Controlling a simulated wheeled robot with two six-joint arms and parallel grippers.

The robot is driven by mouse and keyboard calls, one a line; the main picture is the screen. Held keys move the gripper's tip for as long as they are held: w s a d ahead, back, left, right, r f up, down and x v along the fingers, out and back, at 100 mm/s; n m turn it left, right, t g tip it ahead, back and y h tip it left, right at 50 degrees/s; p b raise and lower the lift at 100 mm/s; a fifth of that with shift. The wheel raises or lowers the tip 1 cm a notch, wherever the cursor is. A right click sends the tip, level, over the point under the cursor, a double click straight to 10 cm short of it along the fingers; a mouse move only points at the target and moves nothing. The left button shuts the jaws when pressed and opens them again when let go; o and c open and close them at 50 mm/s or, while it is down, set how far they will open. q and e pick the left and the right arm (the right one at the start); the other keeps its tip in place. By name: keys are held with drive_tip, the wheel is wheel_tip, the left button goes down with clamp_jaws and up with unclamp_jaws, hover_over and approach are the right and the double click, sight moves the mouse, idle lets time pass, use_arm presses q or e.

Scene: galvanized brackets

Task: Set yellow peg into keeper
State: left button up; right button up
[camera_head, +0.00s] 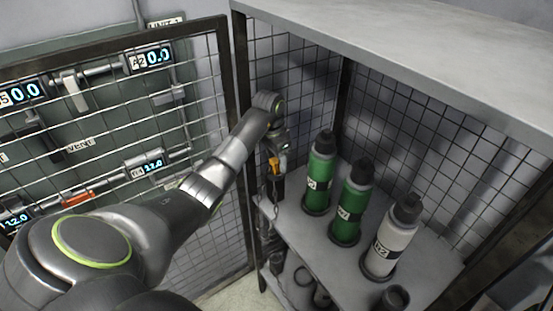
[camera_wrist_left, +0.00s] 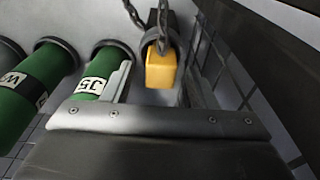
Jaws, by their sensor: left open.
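The yellow peg (camera_head: 274,164) is small and sits at the left front corner of the cage, by the dark post. In the left wrist view the yellow peg (camera_wrist_left: 161,70) lies between my finger plates, with a dark ring and a chain at its far end. My left gripper (camera_head: 277,152) is open around the peg; it also shows in the left wrist view (camera_wrist_left: 158,84). I cannot tell whether either finger touches the peg. A dark fitting below the peg may be the keeper, but I cannot tell. My right gripper is not in view.
Two green bottles (camera_head: 352,205) and a white bottle (camera_head: 393,238) stand in dark rings on the grey shelf (camera_head: 318,240), right of my gripper. A mesh door (camera_head: 205,110) stands at the left, beside my arm. The cage roof (camera_head: 420,50) lies above.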

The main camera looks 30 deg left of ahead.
use_arm(q)
wheel_tip(320, 180, up, 6)
drive_tip(key=shift+w+r+b, duration=0.1)
drive_tip(key=shift+r+b, duration=0.05)
drive_tip(key=shift+b, duration=1.1)
wheel_tip(320, 180, up, 3)
drive_tip(key=shift+f+p, duration=0.15)
drive_tip(key=shift+p, duration=0.8)
drive_tip(key=shift+r+p, duration=0.4)
drive_tip(key=shift+r, duration=0.05)
drive_tip(key=shift+f, duration=0.1)
